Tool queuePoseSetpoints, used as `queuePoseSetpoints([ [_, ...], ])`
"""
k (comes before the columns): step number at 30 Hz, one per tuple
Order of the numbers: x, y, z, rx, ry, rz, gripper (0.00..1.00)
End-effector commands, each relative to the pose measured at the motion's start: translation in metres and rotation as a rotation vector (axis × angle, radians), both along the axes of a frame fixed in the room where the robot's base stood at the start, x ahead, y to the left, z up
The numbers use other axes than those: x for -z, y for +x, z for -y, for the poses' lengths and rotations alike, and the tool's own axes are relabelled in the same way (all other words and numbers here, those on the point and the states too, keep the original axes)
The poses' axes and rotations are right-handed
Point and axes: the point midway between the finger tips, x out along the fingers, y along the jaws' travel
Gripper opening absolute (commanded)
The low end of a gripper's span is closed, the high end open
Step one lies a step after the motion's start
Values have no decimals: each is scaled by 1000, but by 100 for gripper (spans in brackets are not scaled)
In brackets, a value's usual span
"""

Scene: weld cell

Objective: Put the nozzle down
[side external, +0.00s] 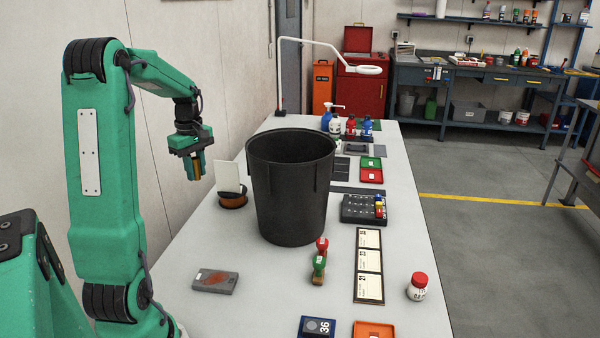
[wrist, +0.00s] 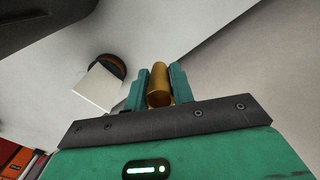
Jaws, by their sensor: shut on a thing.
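The nozzle (wrist: 158,80) is a gold, brass-coloured hollow cylinder. In the wrist view it sits between the two green fingers of my gripper (wrist: 159,88), which is shut on it. In the side view my gripper (side external: 195,168) hangs in the air over the left edge of the table, left of the black bin, and a bit of the gold nozzle shows between its fingers. The nozzle is clear of the table surface.
A large black bin (side external: 290,190) stands mid-table. Beside it a white card stands in a round brown holder (side external: 233,201), which also shows in the wrist view (wrist: 112,66). A grey plate with a rusty patch (side external: 215,281) lies nearer. Stamps (side external: 319,262) stand before the bin.

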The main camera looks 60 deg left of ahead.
Motion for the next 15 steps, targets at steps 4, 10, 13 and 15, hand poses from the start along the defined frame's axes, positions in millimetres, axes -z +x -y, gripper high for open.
queuePoseSetpoints([
  [4,33,0,1,1,-5,-4,1],
  [10,69,0,1,2,-3,-2,1],
  [13,78,0,1,2,-1,-1,1],
  [15,81,0,1,2,-1,-1,1],
])
